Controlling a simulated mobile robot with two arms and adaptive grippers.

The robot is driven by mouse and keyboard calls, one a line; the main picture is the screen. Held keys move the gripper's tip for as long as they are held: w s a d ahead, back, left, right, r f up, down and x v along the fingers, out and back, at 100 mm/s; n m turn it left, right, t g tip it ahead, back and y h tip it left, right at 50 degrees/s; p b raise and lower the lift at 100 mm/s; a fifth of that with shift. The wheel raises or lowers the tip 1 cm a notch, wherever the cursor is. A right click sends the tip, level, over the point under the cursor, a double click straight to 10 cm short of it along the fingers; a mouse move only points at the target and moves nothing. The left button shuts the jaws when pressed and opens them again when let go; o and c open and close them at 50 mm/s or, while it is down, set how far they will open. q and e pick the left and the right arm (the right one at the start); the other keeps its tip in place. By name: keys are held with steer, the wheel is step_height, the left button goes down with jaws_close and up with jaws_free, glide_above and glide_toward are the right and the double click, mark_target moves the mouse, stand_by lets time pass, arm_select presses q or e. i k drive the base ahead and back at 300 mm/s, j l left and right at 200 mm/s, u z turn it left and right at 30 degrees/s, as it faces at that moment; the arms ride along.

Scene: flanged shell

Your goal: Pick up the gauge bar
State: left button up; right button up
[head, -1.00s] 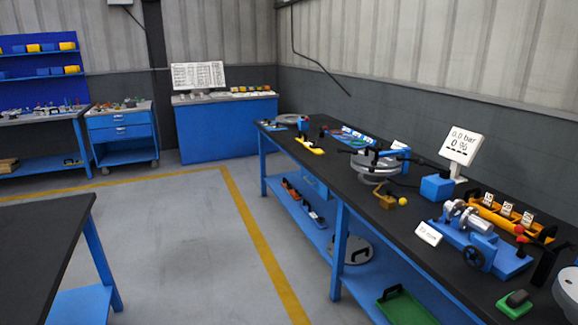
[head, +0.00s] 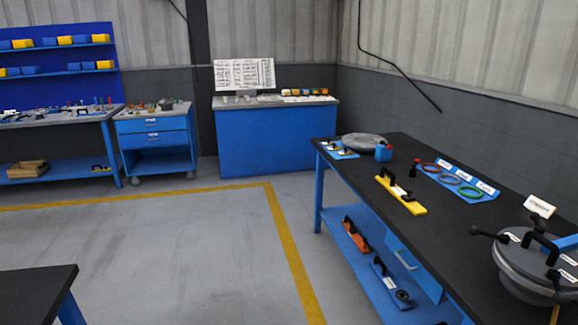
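A yellow bar (head: 412,206) with a black handle lies on the dark top of the long bench (head: 455,222), right of the middle in the head view. It looks like the gauge bar, but no label on it can be read. It lies apart from the things around it. Neither of my grippers shows in the head view.
A grey flanged vessel (head: 522,275) with black clamps stands on the bench at the right. A blue tray with colored rings (head: 450,177), a grey disc (head: 364,141) and a small blue container (head: 383,153) are farther back. Floor left of the bench is clear; a dark table (head: 35,290) stands front left.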

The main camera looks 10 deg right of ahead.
mark_target(415, 208)
steer(key=i, duration=0.6)
steer(key=i+j+z, duration=0.15)
steer(key=i, duration=0.45)
steer(key=i+j, duration=0.1)
steer(key=i, duration=0.55)
